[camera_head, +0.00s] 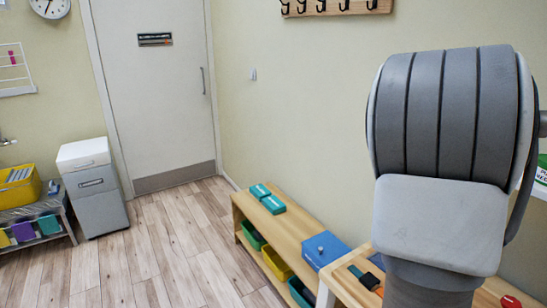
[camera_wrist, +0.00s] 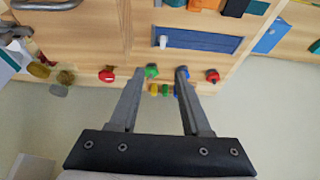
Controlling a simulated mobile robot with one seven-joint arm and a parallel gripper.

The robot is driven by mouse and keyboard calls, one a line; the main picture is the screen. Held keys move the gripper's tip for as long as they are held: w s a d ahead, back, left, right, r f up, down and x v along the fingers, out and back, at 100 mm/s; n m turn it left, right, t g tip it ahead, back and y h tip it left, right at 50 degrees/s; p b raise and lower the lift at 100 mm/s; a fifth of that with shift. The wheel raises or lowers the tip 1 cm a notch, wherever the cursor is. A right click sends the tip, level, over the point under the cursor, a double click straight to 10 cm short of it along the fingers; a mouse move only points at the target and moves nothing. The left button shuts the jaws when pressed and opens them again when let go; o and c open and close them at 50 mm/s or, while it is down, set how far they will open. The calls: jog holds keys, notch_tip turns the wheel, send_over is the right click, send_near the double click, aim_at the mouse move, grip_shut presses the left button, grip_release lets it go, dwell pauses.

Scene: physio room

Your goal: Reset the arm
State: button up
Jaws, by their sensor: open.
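My gripper (camera_wrist: 160,74) shows in the wrist view with its two grey fingers apart and nothing between the tips. The fingers reach toward the edge of a light wooden table (camera_wrist: 105,45). Small coloured pieces lie near the tips: a green one (camera_wrist: 151,71) by the left tip, a red one (camera_wrist: 106,75) further left and another red one (camera_wrist: 212,76) to the right. I cannot tell whether the tips touch any of them. In the head view my grey arm fills the right side, and the gripper is not visible there.
A blue tray (camera_wrist: 200,43) with a white cylinder lies on the wooden table. A low wooden bench (camera_head: 247,210) with teal boxes and a blue box (camera_head: 322,248) runs along the wall. A grey cabinet (camera_head: 97,205) stands by the door (camera_head: 150,85). The floor between is clear.

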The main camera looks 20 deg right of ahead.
jog(key=w+a+r+n+t+y, duration=0.2)
jog(key=a+r+n, duration=0.15)
jog(key=a, duration=0.65)
jog(key=w+a+r+n+t+y, duration=0.1)
jog(key=w+a+r+n+y, duration=0.2)
jog(key=a, duration=0.7)
jog(key=s+a+r+n, duration=0.3)
jog(key=s+a+n, duration=0.1)
jog(key=a, duration=0.4)
jog(key=s+a+r+n+t+p, duration=0.1)
jog(key=s+a+r+n, duration=0.2)
jog(key=s+a, duration=0.3)
jog(key=shift+s+a+r+n+h, duration=0.25)
jog(key=shift+a+r+n+h, duration=0.1)
jog(key=shift+a+n, duration=0.45)
jog(key=shift+m, duration=0.25)
